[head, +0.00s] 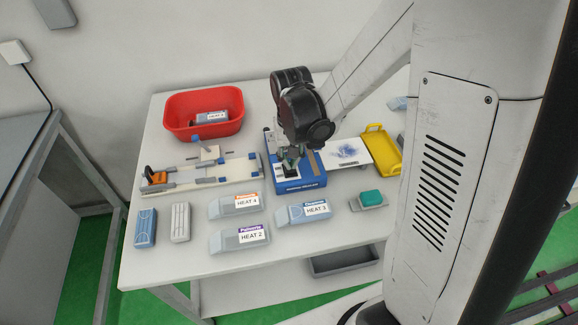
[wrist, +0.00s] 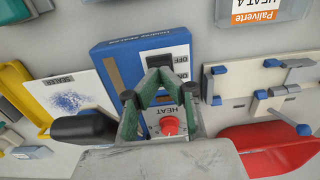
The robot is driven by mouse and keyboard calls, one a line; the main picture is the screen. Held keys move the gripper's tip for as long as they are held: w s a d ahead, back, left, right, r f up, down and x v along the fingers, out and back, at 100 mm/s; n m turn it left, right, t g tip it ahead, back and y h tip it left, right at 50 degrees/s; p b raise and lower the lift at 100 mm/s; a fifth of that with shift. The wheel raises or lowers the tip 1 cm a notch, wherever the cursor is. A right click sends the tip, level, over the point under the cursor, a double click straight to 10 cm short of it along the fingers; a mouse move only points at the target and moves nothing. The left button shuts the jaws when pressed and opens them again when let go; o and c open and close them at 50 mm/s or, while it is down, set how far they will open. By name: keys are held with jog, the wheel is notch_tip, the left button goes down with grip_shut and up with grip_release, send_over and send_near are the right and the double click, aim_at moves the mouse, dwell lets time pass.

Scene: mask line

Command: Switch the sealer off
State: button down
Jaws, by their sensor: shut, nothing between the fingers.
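The sealer is a blue box near the middle of the table in the head view (head: 300,184); it also shows in the wrist view (wrist: 108,62). In the wrist view its white switch panel carries a dark switch (wrist: 158,60) with an OFF label beside it. Below it sits a red knob (wrist: 170,126) marked HEAT, seen between the green fingers. My gripper (wrist: 166,75) is shut and empty, its fingertips over the panel close to the switch. I cannot tell whether they touch it. In the head view my gripper (head: 291,165) hides much of the sealer's top.
A red bin (head: 180,125) and a white jig (head: 215,174) stand left of the sealer. A white sheet marked SEALER (wrist: 60,98) and a yellow tray (head: 384,150) lie to its right. Several labelled pouches, such as HEAT 3 (head: 290,214), lie in front.

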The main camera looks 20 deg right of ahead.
aim_at(291, 171)
jog(key=shift+f+b, duration=0.85)
jog(key=shift+f, duration=0.1)
dwell(0.5)
jog(key=shift+r, duration=0.15)
jog(key=shift+r+p, duration=2.15)
jog(key=shift+r, duration=1.25)
jog(key=shift+s+r, duration=0.2)
jog(key=shift+r, duration=0.2)
jog(key=s+r+n+t+b, duration=0.1)
jog(key=s+r+t+b, duration=0.3)
jog(key=s+r+t, duration=0.3)
jog(key=shift+s+r+n+b, duration=0.35)
jog(key=shift+s+r, duration=1.75)
jog(key=shift+s, duration=1.15)
